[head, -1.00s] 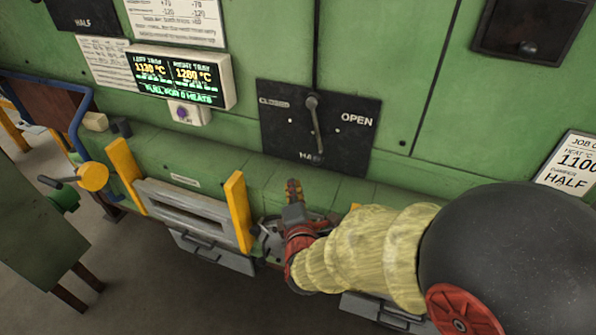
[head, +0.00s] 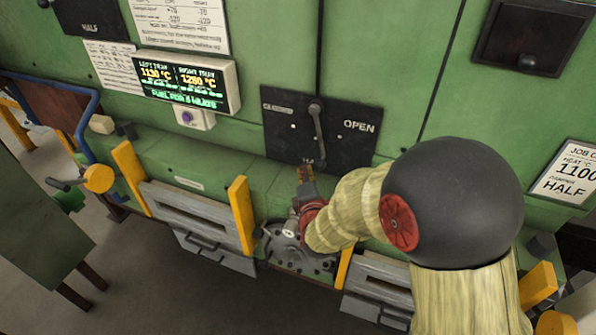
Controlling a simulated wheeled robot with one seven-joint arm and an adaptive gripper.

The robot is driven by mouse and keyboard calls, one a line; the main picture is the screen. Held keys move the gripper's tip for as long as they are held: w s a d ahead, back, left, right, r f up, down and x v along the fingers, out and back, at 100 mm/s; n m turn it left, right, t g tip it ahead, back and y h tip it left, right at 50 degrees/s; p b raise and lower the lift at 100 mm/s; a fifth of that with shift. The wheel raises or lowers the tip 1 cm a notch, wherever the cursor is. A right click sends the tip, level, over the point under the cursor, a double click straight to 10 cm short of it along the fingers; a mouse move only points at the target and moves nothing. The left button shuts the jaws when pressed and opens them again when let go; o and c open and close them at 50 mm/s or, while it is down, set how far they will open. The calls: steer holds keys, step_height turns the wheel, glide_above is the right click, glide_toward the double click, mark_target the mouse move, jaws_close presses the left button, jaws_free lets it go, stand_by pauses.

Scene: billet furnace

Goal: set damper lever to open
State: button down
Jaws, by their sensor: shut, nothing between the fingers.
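The damper lever (head: 318,130) is a grey bar on a black plate (head: 278,140) on the green furnace wall. Its pivot is near the top of the plate, and the bar hangs down, tilted slightly right, towards the partly covered HALF mark. OPEN is printed at the plate's right and a worn CLOSED at its left. My gripper (head: 305,174) is shut and empty, pointing up just below the plate's lower edge, near the lever's lower end. I cannot tell whether it touches the plate.
A lit temperature display (head: 186,80) is left of the plate. A job card (head: 568,178) at right reads damper HALF. Yellow posts (head: 241,215) and grey tray fronts (head: 190,220) line the ledge below.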

steer(key=shift+d, duration=0.1)
stand_by(0.3)
steer(key=shift+s+d+r+n+p, duration=0.1)
steer(key=shift+s+d+n+p, duration=0.15)
steer(key=shift+d+p, duration=0.2)
steer(key=shift+d, duration=0.1)
steer(key=shift+d+n, duration=0.15)
steer(key=shift+n, duration=0.1)
steer(key=s+d+r+n+g+h+p, duration=0.1)
steer(key=s+d+r+n+p, duration=0.1)
steer(key=d+p, duration=0.2)
steer(key=shift+d+g, duration=0.3)
steer(key=shift+d, duration=0.55)
steer(key=shift+s, duration=0.1)
steer(key=shift+f, duration=0.1)
